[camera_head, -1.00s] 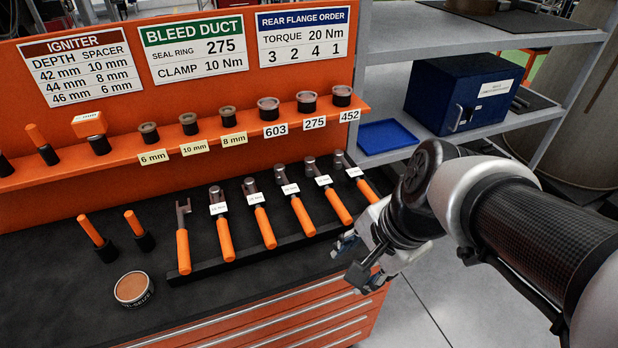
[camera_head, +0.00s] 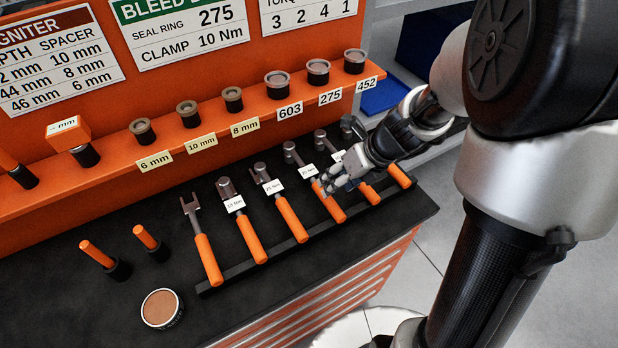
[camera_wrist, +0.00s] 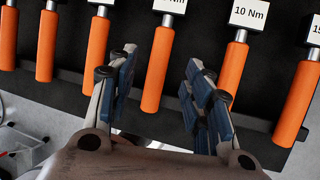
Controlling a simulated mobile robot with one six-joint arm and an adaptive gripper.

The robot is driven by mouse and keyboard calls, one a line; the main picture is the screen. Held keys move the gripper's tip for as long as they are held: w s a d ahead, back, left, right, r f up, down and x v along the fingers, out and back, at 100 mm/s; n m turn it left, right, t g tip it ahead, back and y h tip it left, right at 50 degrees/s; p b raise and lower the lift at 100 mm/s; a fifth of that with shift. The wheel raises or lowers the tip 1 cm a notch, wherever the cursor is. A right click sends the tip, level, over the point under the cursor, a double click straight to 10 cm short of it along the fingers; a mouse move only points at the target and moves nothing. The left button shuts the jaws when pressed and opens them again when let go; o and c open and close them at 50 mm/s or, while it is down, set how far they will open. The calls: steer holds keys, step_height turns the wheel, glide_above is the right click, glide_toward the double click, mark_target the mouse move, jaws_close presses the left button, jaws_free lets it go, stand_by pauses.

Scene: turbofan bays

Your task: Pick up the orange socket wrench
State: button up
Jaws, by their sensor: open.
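Several orange-handled wrenches with dark metal heads and white torque labels lie in a row on a black rack (camera_head: 238,268). Labelled ones include a left one (camera_head: 250,238), a second (camera_head: 291,218) and a third (camera_head: 331,208). At the row's left end is a fork-headed tool (camera_head: 208,258) without a label. I cannot tell which wrench the task means. My gripper (camera_head: 333,182) is open and empty over the right half of the row, partly hiding the wrenches there. In the wrist view, one orange handle (camera_wrist: 157,70) lies between my parted fingers (camera_wrist: 160,90).
Above the row, an orange shelf (camera_head: 110,180) carries several dark cups. Two orange-handled tools (camera_head: 98,254) stand upright at left, near a round tin (camera_head: 161,308). A blue tray (camera_head: 382,95) lies behind my arm.

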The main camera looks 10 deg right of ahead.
steer(key=b+x, duration=0.1)
steer(key=x, duration=0.2)
steer(key=shift+a+f, duration=0.1)
steer(key=shift+f, duration=0.15)
steer(key=b+x, duration=0.3)
steer(key=x, duration=0.2)
steer(key=shift+s+f+b, duration=0.1)
steer(key=shift+f+b, duration=0.1)
steer(key=shift+b, duration=0.1)
steer(key=shift+r, duration=0.1)
jaws_close()
